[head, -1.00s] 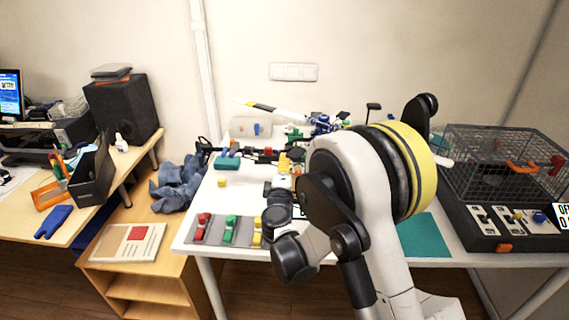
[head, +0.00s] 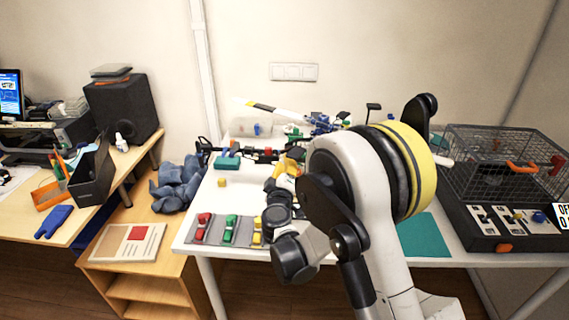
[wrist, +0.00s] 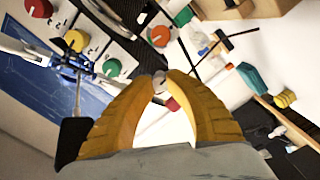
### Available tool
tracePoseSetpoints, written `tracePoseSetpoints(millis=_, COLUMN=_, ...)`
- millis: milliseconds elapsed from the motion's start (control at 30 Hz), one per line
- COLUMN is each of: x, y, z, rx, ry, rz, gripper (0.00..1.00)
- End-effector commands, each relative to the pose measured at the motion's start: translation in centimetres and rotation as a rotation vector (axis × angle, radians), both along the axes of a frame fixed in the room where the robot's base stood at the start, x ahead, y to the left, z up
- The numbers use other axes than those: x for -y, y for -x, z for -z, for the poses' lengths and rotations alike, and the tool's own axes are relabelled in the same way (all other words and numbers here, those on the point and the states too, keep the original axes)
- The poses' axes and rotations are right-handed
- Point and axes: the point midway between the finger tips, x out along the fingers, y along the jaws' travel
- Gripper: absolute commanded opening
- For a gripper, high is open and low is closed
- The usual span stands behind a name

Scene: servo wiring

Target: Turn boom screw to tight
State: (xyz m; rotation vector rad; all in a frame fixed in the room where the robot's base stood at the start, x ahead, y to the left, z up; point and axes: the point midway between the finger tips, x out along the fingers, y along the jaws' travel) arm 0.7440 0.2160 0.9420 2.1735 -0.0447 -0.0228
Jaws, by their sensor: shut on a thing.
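My gripper (wrist: 164,80) has two ribbed yellow fingers, which fill the lower middle of the wrist view. Their tips are closed on a small pale grey round piece (wrist: 159,82), which looks to be the boom screw. The fingertips hide much of it, so its turn angle and tightness cannot be read. In the head view my gripper shows only partly, as yellow fingers (head: 287,166) beside my arm. A black boom (head: 255,153) with red parts lies on the white table behind the gripper. My arm covers the screw there.
A teal block (head: 227,163) and a small yellow block (head: 222,182) lie left of the gripper. A grey tray (head: 214,239) with red, green and yellow pieces is at the front edge. A wire cage (head: 500,165) stands at the right. Colored knobs (wrist: 112,68) show in the wrist view.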

Motion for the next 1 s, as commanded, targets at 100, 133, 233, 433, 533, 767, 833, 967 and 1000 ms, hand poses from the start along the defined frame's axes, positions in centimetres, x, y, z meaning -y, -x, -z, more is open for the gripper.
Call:
tracePoseSetpoints(millis=100, x=0.1, y=0.0, z=0.0, rx=0.0, ry=-0.002, rz=0.002, gripper=0.0)
tracePoseSetpoints(millis=133, x=0.1, y=0.0, z=0.0, rx=0.0, ry=-0.002, rz=0.002, gripper=0.0)
tracePoseSetpoints(millis=233, x=0.1, y=0.0, z=0.0, rx=0.0, ry=-0.002, rz=0.002, gripper=0.0)
tracePoseSetpoints(millis=433, x=0.1, y=0.0, z=0.0, rx=0.0, ry=-0.001, rz=0.002, gripper=0.42)
tracePoseSetpoints(millis=533, x=0.1, y=0.0, z=0.0, rx=0.0, ry=-0.001, rz=0.001, gripper=0.42)
tracePoseSetpoints(millis=767, x=0.0, y=0.4, z=0.0, rx=0.0, ry=0.0, rz=0.0, gripper=0.42)
tracePoseSetpoints(millis=833, x=-0.1, y=1.2, z=0.0, rx=0.0, ry=0.0, rz=0.0, gripper=0.42)
tracePoseSetpoints(millis=967, x=-0.2, y=3.6, z=0.0, rx=0.0, ry=0.0, rz=-0.001, gripper=0.42)
tracePoseSetpoints(millis=1000, x=-0.2, y=4.3, z=0.0, rx=0.0, ry=0.0, rz=-0.001, gripper=0.42)
